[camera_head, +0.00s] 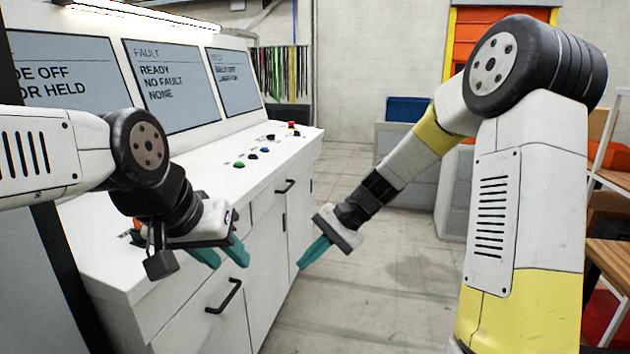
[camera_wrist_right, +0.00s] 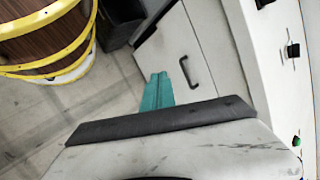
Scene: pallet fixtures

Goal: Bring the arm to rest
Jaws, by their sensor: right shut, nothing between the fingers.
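My right gripper (camera_head: 314,253) has teal fingers closed together and empty. It hangs in the air over the aisle, to the right of the white control desk's drawers, pointing down and left. In the right wrist view, its two teal fingers (camera_wrist_right: 157,92) lie side by side, with the cabinet front behind them. My left gripper (camera_head: 222,255) has two teal fingers set apart with a gap between them. It is over the near part of the desk, and nothing shows between its fingers.
The white control desk (camera_head: 215,165) carries coloured buttons and screens (camera_head: 172,82). Dark handles (camera_head: 224,297) stick out from its front. Grey cabinets (camera_head: 400,150) and a blue bin (camera_head: 408,109) stand at the back. The floor (camera_head: 385,285) between desk and right arm is clear.

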